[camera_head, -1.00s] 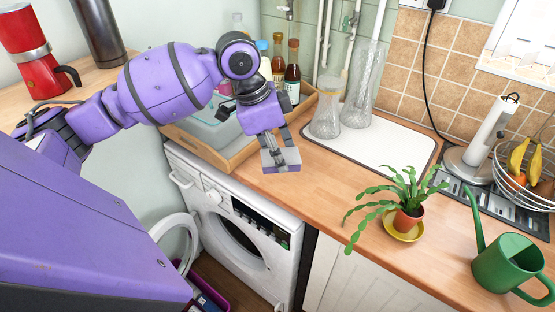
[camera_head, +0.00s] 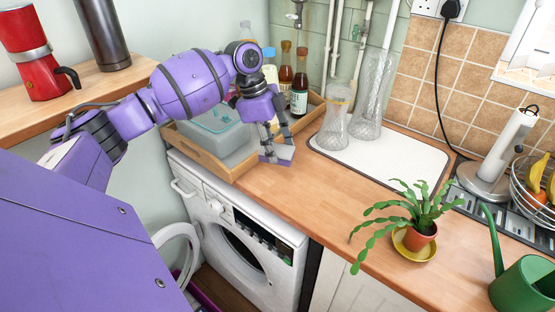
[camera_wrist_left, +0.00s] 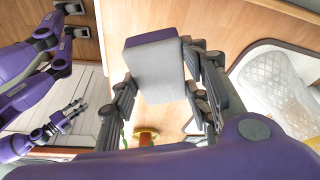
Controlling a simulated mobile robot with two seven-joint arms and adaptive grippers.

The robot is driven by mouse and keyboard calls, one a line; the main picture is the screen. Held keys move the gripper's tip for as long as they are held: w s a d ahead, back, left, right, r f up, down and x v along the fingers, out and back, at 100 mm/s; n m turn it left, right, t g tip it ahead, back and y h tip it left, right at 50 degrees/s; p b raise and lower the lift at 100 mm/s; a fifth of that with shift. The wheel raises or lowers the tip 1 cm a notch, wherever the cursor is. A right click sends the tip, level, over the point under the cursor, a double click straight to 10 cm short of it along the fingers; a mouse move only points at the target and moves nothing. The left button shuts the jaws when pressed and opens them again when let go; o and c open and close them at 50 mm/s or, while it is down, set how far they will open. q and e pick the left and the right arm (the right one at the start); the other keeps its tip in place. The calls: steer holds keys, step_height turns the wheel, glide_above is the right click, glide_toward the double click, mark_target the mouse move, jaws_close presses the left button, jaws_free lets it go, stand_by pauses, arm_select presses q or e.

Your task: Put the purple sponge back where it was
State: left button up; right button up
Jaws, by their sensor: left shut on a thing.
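The purple sponge (camera_head: 277,155), with a broad grey face, is held between the fingers of my left gripper (camera_head: 275,140). In the head view it is over the wooden counter, close to the right side of the wooden tray; I cannot tell whether it touches the counter. In the left wrist view the sponge (camera_wrist_left: 155,67) sits between the two fingers of the left gripper (camera_wrist_left: 160,85), slightly tilted, with the counter behind it. A small gripper of mine, likely the right one (camera_wrist_left: 72,114), shows at the left of that view; its opening is unclear.
The wooden tray (camera_head: 211,168) holds a grey-blue box (camera_head: 215,135) and several bottles (camera_head: 300,82). Glass vases (camera_head: 336,125) stand on a white mat (camera_head: 400,160). A potted plant (camera_head: 415,235) and green watering can (camera_head: 522,285) are to the right. The front counter between tray and plant is clear.

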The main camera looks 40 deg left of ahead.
mark_target(274, 143)
arm_select(q)
steer(key=w+f, duration=0.1)
steer(key=a+f, duration=0.1)
steer(key=shift+w+f, duration=0.4)
steer(key=shift+w+a+f, duration=0.3)
steer(key=shift+w+f, duration=0.2)
steer(key=shift+f, duration=1.6)
steer(key=shift+f, duration=0.15)
steer(key=o, duration=1.1)
